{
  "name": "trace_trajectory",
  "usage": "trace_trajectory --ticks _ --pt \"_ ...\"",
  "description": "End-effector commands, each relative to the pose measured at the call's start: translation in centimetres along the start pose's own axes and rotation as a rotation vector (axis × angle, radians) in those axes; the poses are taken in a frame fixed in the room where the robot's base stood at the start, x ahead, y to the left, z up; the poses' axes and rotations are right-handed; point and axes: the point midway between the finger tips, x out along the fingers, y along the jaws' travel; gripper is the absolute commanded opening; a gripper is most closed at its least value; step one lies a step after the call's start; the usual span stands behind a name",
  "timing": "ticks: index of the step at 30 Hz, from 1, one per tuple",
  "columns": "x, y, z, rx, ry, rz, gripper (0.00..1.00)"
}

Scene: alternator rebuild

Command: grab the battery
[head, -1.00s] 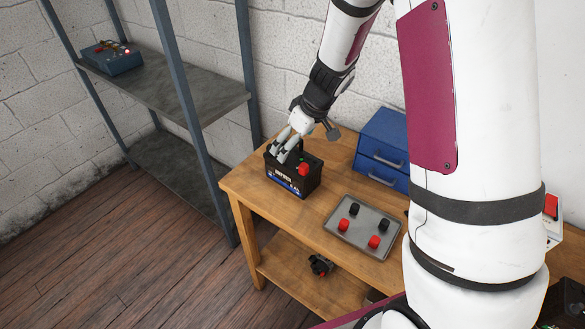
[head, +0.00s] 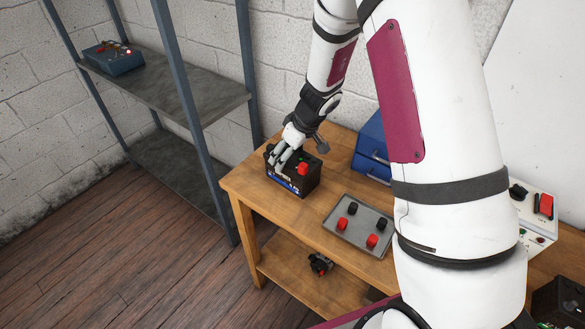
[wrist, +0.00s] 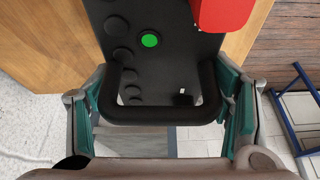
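The black battery (head: 303,184) stands upright on the wooden bench, with a red terminal cap on top and a printed label on its front. My gripper (head: 281,163) is over its top left part, fingers pointing down. In the wrist view, the battery top (wrist: 180,48) shows a green dot, a row of round caps and the red cap. The battery's black loop handle (wrist: 160,116) lies between the two teal-padded fingers of my gripper (wrist: 165,90). The fingers are spread wide, one at each side of the handle. Whether the pads touch it is not clear.
A grey tray (head: 333,237) with red and black knobs lies right of the battery. A blue drawer box (head: 371,146) stands behind, partly hidden by my arm. A white device (head: 537,215) is at the right. A metal shelf (head: 165,88) stands left.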

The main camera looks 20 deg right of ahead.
Motion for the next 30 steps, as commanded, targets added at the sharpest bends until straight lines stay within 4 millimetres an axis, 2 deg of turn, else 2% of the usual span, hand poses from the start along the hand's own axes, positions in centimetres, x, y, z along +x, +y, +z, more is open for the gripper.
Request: trace_trajectory --ticks 1,5,6,17,28,30 --pt "0.0 0.0 0.0 0.0 0.0 0.0 0.44" --pt "0.0 0.0 0.0 0.0 0.0 0.0 0.14" --pt "-0.2 0.1 -0.3 -0.001 0.005 0.003 0.11" --pt "-0.6 0.1 -0.5 -0.003 0.007 0.004 0.11" --pt "-3.4 0.1 -1.7 -0.004 0.008 0.005 0.11" --pt "-3.7 -0.1 -1.1 0.002 0.006 0.003 0.11"
